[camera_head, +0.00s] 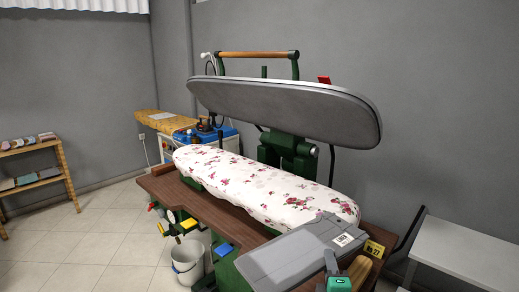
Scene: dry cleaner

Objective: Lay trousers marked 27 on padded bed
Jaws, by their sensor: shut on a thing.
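The grey folded trousers (297,253) lie flat in the lower right of the head view, with a white printed label on them. A yellow tag (374,248) reading 27 shows at their right edge. The padded bed (255,184) is long, white and red-flowered, and lies open behind them. The trousers overlap its near right end in the picture; I cannot tell whether they touch it. My gripper (343,270) is at the bottom edge, shut on the trousers' near right side. Its fingertips are partly hidden.
The press's grey upper plate (290,107) is raised over the bed. A brown wooden table (170,196) surrounds the bed. A white bucket (187,262) stands below. A pale table (470,250) is at right, a wooden shelf (35,178) at left. Most of the bed is bare.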

